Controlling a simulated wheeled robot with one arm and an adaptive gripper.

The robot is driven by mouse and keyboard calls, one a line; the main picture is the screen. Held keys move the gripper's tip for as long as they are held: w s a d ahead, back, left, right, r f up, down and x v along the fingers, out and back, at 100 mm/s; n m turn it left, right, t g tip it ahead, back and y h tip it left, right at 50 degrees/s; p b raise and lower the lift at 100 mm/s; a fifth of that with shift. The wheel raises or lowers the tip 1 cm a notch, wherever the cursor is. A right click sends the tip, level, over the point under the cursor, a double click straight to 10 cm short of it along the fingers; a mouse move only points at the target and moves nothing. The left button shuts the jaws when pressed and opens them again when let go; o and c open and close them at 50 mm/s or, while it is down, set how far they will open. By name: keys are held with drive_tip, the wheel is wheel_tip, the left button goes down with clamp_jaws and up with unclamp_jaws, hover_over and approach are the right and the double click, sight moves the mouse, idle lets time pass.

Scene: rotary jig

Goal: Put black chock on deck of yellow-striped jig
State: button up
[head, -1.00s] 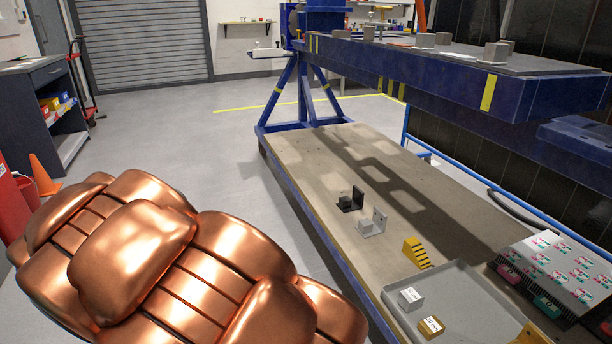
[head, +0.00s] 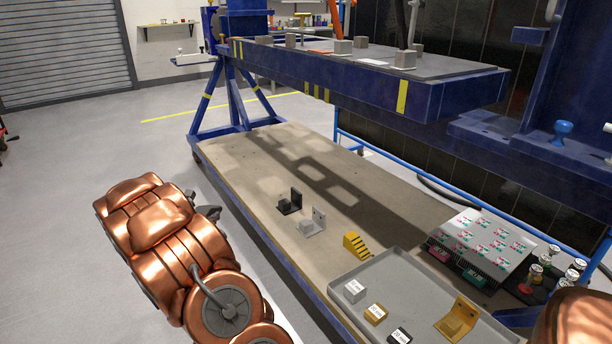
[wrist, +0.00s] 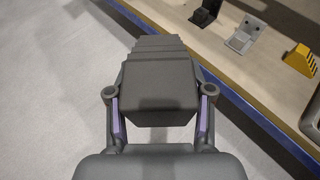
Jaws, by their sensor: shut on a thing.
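My gripper (wrist: 160,115) is shut on a dark stepped block, the black chock (wrist: 158,85), which sits between its two fingers in the wrist view. The chock is off any surface, over the floor beside the workbench edge.
The low workbench (head: 240,160) holds a black bracket (head: 290,203), a grey bracket (head: 313,226) and a yellow stepped block (head: 354,246). A grey tray (head: 400,268) holds labelled blocks and a yellow bracket (head: 458,318). Blue posts stand at right.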

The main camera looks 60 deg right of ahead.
drive_tip(key=s+d+f+m+g, duration=0.2)
drive_tip(key=s+d+f+g, duration=0.1)
drive_tip(key=s+d, duration=0.35)
drive_tip(key=m+g+y+p, duration=0.1)
drive_tip(key=m+g+p, duration=0.2)
drive_tip(key=m+g, duration=0.5)
hover_over(325, 268)
wheel_tip(325, 268, down, 11)
drive_tip(key=shift+f+b, duration=0.85)
drive_tip(key=shift+f, duration=4.3)
drive_tip(key=shift+f, duration=0.2)
drive_tip(key=o, duration=1.4)
drive_tip(key=shift+r, duration=0.1)
